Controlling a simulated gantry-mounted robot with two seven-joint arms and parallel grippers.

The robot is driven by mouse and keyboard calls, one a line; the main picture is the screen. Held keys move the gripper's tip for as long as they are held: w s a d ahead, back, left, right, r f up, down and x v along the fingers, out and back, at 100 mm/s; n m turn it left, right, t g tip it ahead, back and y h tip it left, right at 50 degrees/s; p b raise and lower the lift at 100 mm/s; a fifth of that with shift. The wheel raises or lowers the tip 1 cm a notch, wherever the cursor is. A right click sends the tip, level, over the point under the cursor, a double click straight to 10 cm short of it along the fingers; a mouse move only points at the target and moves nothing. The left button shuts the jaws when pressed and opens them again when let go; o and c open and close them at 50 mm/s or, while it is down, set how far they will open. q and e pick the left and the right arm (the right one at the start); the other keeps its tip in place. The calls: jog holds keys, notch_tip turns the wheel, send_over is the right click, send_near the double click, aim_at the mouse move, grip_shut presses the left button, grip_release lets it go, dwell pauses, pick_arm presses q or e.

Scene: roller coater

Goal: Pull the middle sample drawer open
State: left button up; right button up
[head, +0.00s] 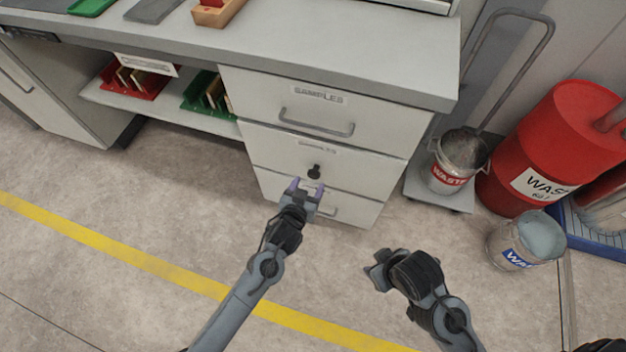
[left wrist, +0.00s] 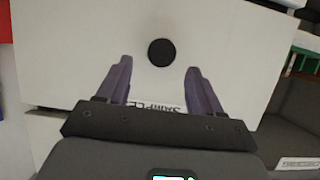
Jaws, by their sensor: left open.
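The middle sample drawer (head: 270,150) is in the cabinet under the bench, between two other drawers. Its front looks flush with the cabinet. It carries a SAMPLES label and a round black knob (head: 314,172). My left gripper (head: 305,187) is open and empty, its purple fingers pointing at the drawer just in front of the knob. In the left wrist view the black knob (left wrist: 161,52) shows between and just beyond the fingertips, apart from both. The SAMPLES label (left wrist: 158,106) appears upside down there, partly hidden. My right gripper (head: 380,270) is over the floor; its jaws are unclear.
The top drawer (head: 318,122) and bottom drawer (head: 345,208) have bar handles. Right of the cabinet stand a trolley with a waste bucket (head: 452,165), a red waste drum (head: 550,145) and another bucket (head: 525,240). The floor in front of the drawers is clear.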

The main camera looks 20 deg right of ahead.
aim_at(313, 176)
pick_arm(q)
jog(key=b+x, duration=0.1)
jog(key=x, duration=0.3)
jog(key=shift+w+a+b, duration=0.1)
jog(key=shift+a+b, duration=0.05)
jog(key=shift+b, duration=0.25)
jog(key=shift+w+d+f, duration=0.15)
jog(key=shift+w+d, duration=0.15)
jog(key=shift+d, duration=0.1)
grip_shut()
